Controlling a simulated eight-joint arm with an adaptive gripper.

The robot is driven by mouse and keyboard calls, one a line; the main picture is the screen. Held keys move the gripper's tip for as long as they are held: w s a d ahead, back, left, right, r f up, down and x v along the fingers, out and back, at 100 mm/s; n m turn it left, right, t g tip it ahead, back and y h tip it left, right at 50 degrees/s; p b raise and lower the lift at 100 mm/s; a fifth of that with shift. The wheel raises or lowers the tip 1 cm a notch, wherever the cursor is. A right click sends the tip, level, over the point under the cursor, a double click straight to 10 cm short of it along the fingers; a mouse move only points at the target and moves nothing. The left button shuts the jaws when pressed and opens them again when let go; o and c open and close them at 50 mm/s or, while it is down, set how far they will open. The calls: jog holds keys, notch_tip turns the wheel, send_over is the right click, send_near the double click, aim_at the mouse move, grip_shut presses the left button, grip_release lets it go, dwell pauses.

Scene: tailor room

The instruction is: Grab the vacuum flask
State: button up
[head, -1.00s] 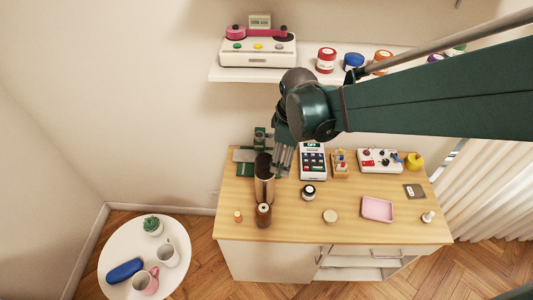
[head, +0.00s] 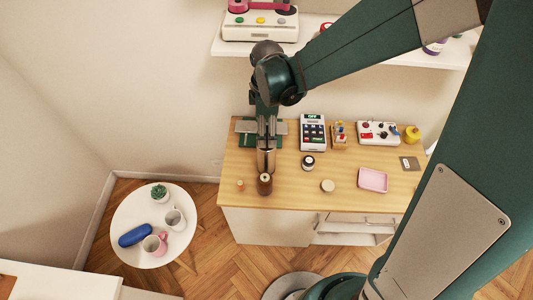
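The flask's top is partly hidden by the gripper. The fingers are small and blend with the green and grey device behind them. I cannot tell whether they are open or shut, or whether they touch the flask.
A brown cylinder (head: 265,184) stands close in front of the flask, with a small orange bottle (head: 240,185) to its left. A green and grey device (head: 246,140) is behind. The shelf (head: 312,38) hangs above.

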jog(key=shift+f, duration=1.3)
jog(key=shift+a+f+p, duration=0.1)
jog(key=shift+f+p, duration=0.2)
jog(key=shift+f, duration=2.3)
jog(key=c, duration=1.4)
jog(key=shift+r, duration=0.1)
jog(key=shift+c, duration=0.2)
jog(key=shift+r, duration=4.95)
